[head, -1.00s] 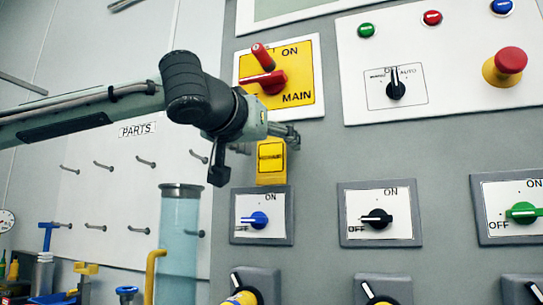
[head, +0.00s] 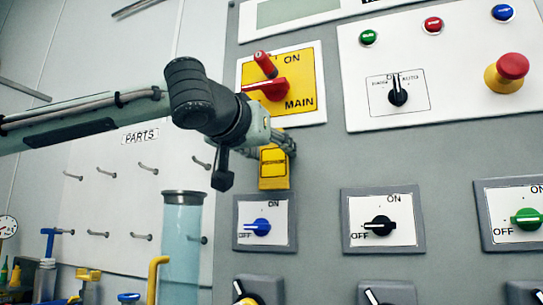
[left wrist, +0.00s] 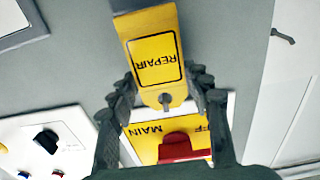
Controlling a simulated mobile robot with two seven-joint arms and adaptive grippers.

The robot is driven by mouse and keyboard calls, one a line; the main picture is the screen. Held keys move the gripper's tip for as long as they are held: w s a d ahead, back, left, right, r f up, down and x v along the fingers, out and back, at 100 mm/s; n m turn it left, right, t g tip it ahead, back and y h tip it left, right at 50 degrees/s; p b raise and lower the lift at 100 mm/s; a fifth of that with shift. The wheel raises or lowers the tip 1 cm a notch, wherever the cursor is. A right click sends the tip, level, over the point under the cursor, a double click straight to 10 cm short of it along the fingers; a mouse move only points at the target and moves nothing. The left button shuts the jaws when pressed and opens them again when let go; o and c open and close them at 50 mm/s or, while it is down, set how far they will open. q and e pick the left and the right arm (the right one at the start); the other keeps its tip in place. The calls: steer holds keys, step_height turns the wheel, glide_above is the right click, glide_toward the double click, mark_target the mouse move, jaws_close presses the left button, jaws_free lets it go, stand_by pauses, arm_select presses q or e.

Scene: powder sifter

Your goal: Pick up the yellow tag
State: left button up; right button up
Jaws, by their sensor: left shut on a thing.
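The yellow tag (head: 273,168) is at the grey panel, below the yellow MAIN switch plate and above the blue-handled switch. In the left wrist view the tag (left wrist: 158,62) shows the word REPAIR upside down and a small grey peg at its end. My left gripper (left wrist: 165,84) has a dark finger on each side of the tag and is shut on it. In the head view the left gripper (head: 284,143) is at the tag's upper part, partly behind my wrist. I cannot tell whether the tag is clear of the panel. My right gripper is not in view.
The MAIN plate (head: 307,78) with its red handle (head: 270,88) is close above the gripper. A blue switch (head: 258,227) is just below the tag. A red emergency button (head: 512,66) is at the right. A clear blue cylinder (head: 181,245) stands at the lower left.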

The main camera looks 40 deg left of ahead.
arm_select(q)
steer(key=b+v, duration=0.2)
steer(key=v, duration=1.6)
steer(key=shift+d+r+b, duration=0.15)
steer(key=shift+r+b, duration=0.05)
steer(key=shift+b, duration=0.2)
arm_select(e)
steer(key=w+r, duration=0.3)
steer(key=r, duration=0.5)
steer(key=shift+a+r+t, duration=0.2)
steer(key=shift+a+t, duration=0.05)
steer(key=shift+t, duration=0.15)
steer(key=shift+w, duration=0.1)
